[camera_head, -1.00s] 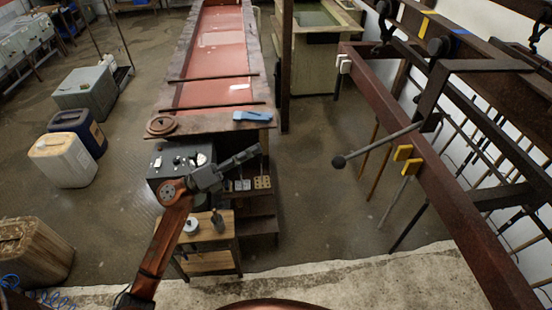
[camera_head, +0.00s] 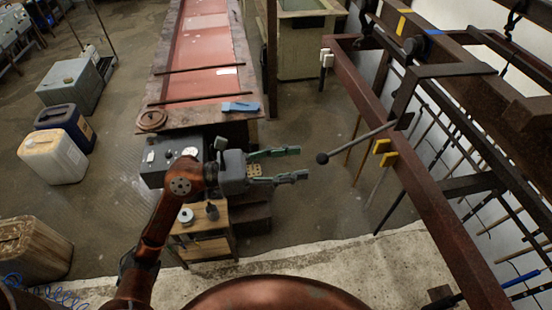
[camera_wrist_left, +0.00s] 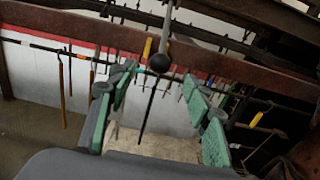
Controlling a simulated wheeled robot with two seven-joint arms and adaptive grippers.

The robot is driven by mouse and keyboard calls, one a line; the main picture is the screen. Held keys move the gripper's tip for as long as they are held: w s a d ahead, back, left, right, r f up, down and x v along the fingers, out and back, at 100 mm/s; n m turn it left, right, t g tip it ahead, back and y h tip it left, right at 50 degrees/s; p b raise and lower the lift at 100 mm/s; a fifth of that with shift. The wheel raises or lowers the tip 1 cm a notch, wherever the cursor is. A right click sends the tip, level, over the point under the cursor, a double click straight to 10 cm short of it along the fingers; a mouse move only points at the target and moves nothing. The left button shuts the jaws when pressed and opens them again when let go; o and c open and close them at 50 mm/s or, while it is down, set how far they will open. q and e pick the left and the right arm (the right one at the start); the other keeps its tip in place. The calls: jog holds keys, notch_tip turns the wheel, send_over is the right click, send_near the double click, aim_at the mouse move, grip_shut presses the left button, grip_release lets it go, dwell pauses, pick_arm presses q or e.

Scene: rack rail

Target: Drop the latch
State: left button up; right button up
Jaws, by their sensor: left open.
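The latch lever is a grey rod (camera_head: 362,139) with a black ball knob (camera_head: 322,158), sloping down and left from a dark bracket on the rusty rail (camera_head: 420,190). My left gripper (camera_head: 299,163) is open and empty, its green-lined fingers pointing right at the knob. In the head view the fingertips end just left of the knob. In the left wrist view the knob (camera_wrist_left: 160,63) shows between the two fingers of the gripper (camera_wrist_left: 160,76), apart from both pads. My right gripper is not in view.
A workbench (camera_head: 205,118) with a red top and a small wooden stand (camera_head: 205,245) are near my left arm. Floor around the knob is clear. Rods and tools hang behind the rail.

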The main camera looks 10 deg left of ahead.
aim_at(323, 159)
pick_arm(q)
jog(key=x, duration=0.7)
jog(key=shift+d, duration=0.2)
jog(key=shift+c, duration=0.5)
jog(key=c, duration=0.9)
